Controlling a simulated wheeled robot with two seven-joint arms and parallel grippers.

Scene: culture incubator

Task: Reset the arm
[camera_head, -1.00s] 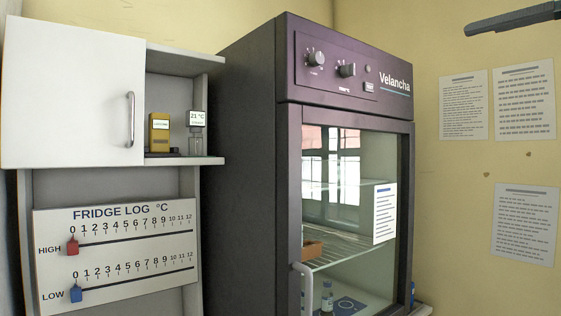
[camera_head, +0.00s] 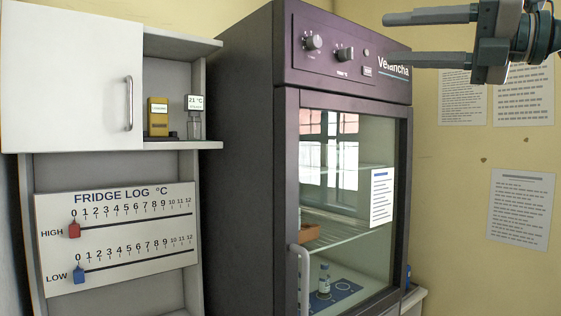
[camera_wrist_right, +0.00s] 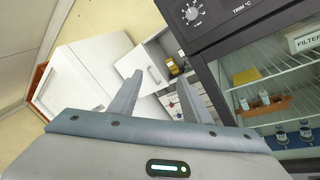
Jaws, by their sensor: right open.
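My right gripper (camera_head: 398,39) is at the top right of the head view, in front of the incubator's upper right corner. Its two fingers are spread and point left, with nothing between them. In the right wrist view the fingers (camera_wrist_right: 155,100) are apart and empty, with the wall cabinet and log board beyond them. The dark incubator (camera_head: 240,150) stands in the middle with its glass door (camera_head: 345,200) shut. My left gripper is in neither view.
The fridge log board (camera_head: 120,240) is below. A vial (camera_head: 324,279) stands inside the incubator. Papers (camera_head: 520,208) hang on the right wall.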

